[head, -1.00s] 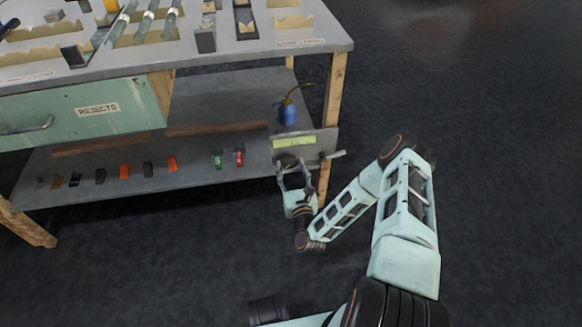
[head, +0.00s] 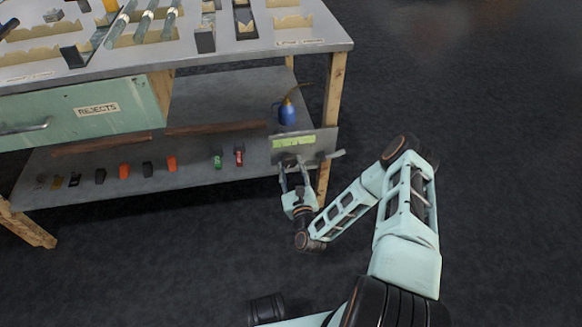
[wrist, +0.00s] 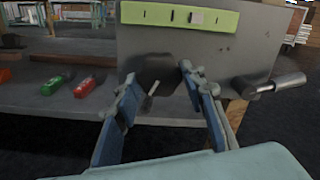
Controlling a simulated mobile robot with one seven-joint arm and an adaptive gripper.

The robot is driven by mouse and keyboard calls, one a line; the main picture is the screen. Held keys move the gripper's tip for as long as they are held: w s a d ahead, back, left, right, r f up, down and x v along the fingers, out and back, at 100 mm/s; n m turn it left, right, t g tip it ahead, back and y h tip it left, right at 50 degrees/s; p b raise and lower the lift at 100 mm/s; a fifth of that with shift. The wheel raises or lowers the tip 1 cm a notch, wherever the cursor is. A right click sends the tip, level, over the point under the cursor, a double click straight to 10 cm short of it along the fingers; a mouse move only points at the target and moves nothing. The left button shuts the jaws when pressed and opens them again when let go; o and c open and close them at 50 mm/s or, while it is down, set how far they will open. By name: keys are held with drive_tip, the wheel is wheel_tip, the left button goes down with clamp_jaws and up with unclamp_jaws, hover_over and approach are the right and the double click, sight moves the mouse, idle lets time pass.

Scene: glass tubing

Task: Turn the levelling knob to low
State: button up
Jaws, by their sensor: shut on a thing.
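The levelling knob (wrist: 160,68) is a dark round shape on the grey metal panel (wrist: 245,55) at the right end of the lower shelf. A pale slanted bar (wrist: 151,96) shows just below it, between my fingers. My gripper (wrist: 160,74) has one finger on each side of the knob and is shut on it. In the head view my gripper (head: 292,168) reaches up to the panel (head: 318,143) from the front, and the knob is mostly hidden there. A yellow-green strip (wrist: 165,14) with dark marks and a pale patch runs above the knob.
A metal crank handle (wrist: 270,85) sticks out at the panel's right. A blue oil can (head: 288,112) stands behind the panel. Green (head: 217,160) and red (head: 239,156) clips lie on the shelf to the left. A wooden table leg (head: 333,110) is close on the right. The floor in front is clear.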

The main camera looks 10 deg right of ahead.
drive_tip(key=n, duration=0.5)
drive_tip(key=shift+d+n, duration=0.1)
drive_tip(key=shift+n, duration=0.3)
drive_tip(key=n, duration=0.4)
drive_tip(key=shift+r+p, duration=0.15)
drive_tip(key=shift+p, duration=0.15)
drive_tip(key=n+p, duration=0.1)
drive_tip(key=n, duration=0.4)
drive_tip(key=shift+n, duration=0.4)
drive_tip(key=n+p, duration=0.1)
drive_tip(key=n, duration=0.4)
drive_tip(key=shift+r+n, duration=0.15)
drive_tip(key=shift+n, duration=0.15)
drive_tip(key=n, duration=0.4)
drive_tip(key=shift+w+n+p, duration=0.1)
drive_tip(key=shift+n+p, duration=0.2)
drive_tip(key=shift+p, duration=0.05)
drive_tip(key=n, duration=0.5)
drive_tip(key=shift+p, duration=0.4)
drive_tip(key=n, duration=0.5)
drive_tip(key=shift+a, duration=0.25)
drive_tip(key=n, duration=0.5)
drive_tip(key=shift+n, duration=0.3)
